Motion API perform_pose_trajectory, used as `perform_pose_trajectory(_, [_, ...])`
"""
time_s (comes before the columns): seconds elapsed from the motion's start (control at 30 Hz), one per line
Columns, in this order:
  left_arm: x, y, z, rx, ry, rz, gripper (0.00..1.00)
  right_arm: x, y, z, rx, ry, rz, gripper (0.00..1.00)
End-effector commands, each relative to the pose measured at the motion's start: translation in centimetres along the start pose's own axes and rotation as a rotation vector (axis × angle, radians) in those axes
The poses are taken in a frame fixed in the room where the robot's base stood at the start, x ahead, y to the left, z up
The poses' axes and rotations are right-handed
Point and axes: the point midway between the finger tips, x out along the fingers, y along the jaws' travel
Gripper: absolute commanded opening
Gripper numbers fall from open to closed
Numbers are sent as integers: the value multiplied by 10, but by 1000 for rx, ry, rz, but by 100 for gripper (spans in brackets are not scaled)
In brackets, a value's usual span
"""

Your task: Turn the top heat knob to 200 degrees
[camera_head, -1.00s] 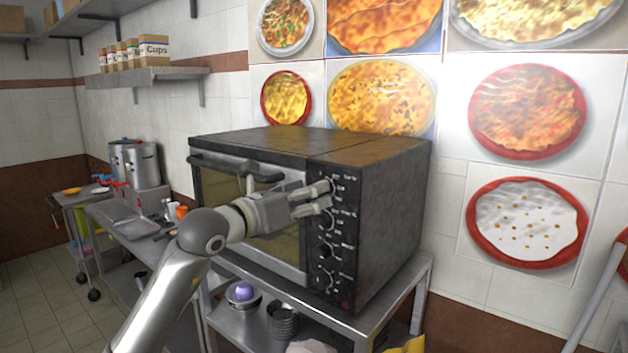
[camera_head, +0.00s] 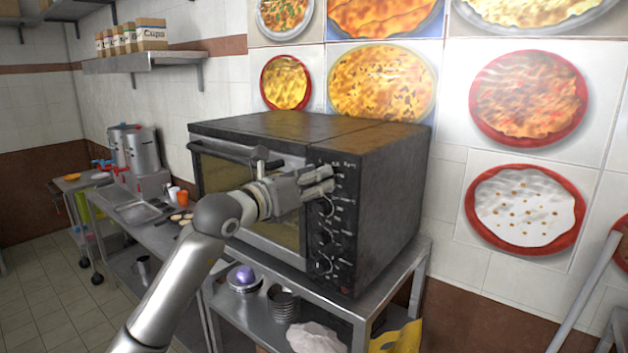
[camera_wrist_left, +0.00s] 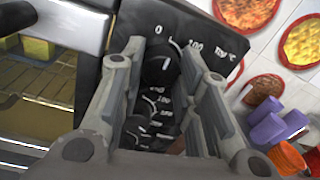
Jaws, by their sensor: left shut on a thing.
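The top heat knob (camera_wrist_left: 158,70) is black and round, on the control panel (camera_wrist_left: 190,40) of a dark oven (camera_head: 385,200). Printed marks "0" and "100" show above it in the left wrist view. A small pale mark shows on the knob face; its exact setting is hard to read. My left gripper (camera_head: 328,180) reaches the panel's upper part, its fingers on either side of this knob and shut on it, as the left wrist view (camera_wrist_left: 163,66) also shows. In the head view the fingers hide the knob. My right gripper is not in view.
Lower knobs (camera_head: 325,237) line the panel below. The oven handle (camera_head: 235,155) runs across the door left of my gripper. The oven stands on a metal table (camera_head: 405,265) with bowls on its lower shelf. Stockpots (camera_head: 143,150) stand further left.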

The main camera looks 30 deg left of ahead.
Motion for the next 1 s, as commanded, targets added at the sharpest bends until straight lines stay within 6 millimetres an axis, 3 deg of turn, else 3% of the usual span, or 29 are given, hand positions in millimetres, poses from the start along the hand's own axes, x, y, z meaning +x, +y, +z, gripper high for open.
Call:
perform_pose_trajectory(0.37, [0,1,-2,115,4,2,6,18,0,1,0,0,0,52])
perform_pose_trajectory(1.0, [-1,2,-1,691,37,10,6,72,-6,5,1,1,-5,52])
